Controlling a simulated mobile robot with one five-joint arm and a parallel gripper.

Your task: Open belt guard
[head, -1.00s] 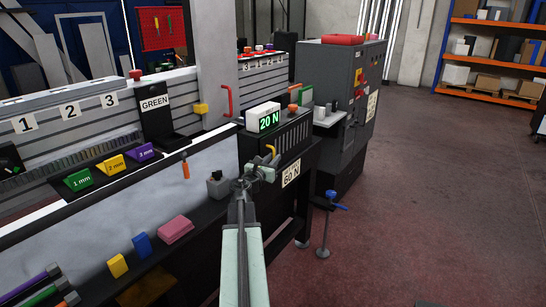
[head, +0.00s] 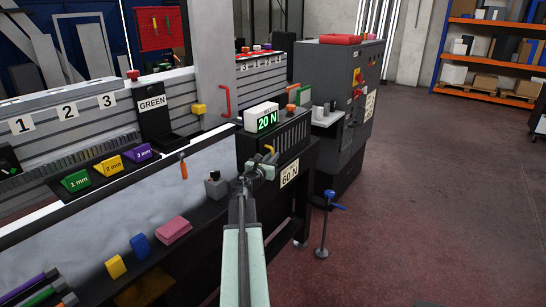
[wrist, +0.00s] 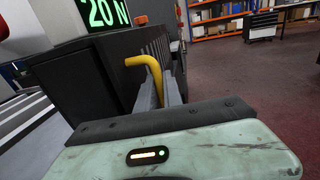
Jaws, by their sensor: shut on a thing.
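The belt guard (head: 292,136) looks to be the dark slatted box at the right end of the bench, with its slatted face closed. A bent yellow handle (head: 269,150) sticks out at its front; it also shows in the wrist view (wrist: 147,63). My gripper (head: 266,166) is at the handle, low in front of the guard. In the wrist view, its grey fingers (wrist: 165,92) are shut on the handle's lower part, which they partly hide.
A green "20 N" display (head: 266,119) stands on top of the guard. A "60 N" label (head: 289,174) is below it. A grey cabinet (head: 338,110) stands behind to the right. A blue-topped stand (head: 325,220) is on the floor; the floor further right is open.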

